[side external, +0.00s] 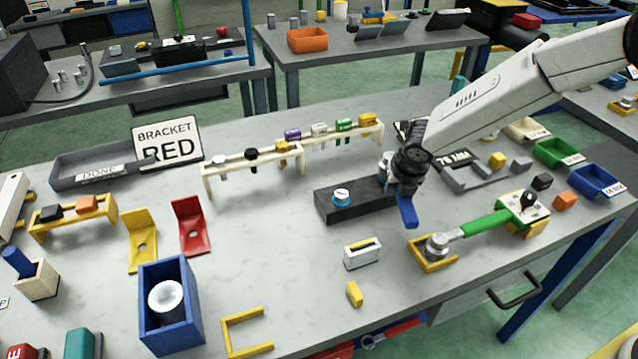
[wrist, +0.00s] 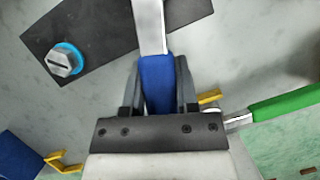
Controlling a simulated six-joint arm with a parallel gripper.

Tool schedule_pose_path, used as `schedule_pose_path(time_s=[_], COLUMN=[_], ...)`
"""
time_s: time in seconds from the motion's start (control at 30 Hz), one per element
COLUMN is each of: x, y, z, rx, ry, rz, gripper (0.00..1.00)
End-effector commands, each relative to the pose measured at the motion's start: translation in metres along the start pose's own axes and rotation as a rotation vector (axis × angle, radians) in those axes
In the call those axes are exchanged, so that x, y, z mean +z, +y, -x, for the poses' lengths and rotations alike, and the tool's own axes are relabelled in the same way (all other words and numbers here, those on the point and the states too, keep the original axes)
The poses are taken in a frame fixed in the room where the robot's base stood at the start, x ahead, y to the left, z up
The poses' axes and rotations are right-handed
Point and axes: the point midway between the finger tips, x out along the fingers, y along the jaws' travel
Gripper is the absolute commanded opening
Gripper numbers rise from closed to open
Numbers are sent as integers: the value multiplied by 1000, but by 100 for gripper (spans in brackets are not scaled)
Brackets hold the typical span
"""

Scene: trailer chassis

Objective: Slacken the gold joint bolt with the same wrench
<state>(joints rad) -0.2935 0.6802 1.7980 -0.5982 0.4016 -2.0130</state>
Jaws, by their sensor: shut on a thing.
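My gripper (side external: 404,188) is shut on the blue handle of a wrench (side external: 408,213). In the wrist view the blue handle (wrist: 158,85) sits between my gripper's two fingers (wrist: 157,62), and its silver shank runs up out of the frame. A dark block (side external: 326,208) lies beneath and left of my gripper. A silver slotted bolt with a blue ring (side external: 341,196) stands on the block's left end; it also shows in the wrist view (wrist: 63,60). The block's other end is partly hidden by my gripper. I cannot make out a gold bolt or the wrench's head.
A green-handled tool (side external: 482,225) lies right of my gripper, its head end in a yellow holder (side external: 432,262). A cream rack (side external: 255,165) stands behind the block. A small white box (side external: 362,254) and a yellow piece (side external: 354,294) lie in front. Bare tabletop lies left of the block.

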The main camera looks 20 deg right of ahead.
Motion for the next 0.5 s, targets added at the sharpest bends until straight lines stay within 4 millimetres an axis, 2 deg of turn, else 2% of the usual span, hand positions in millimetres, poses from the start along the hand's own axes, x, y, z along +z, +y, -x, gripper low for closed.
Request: schedule_pose_path(time_s=[0.5], x=[9], y=[0], z=[21], rx=[2], ry=[-2], rz=[-1], gripper=[0])
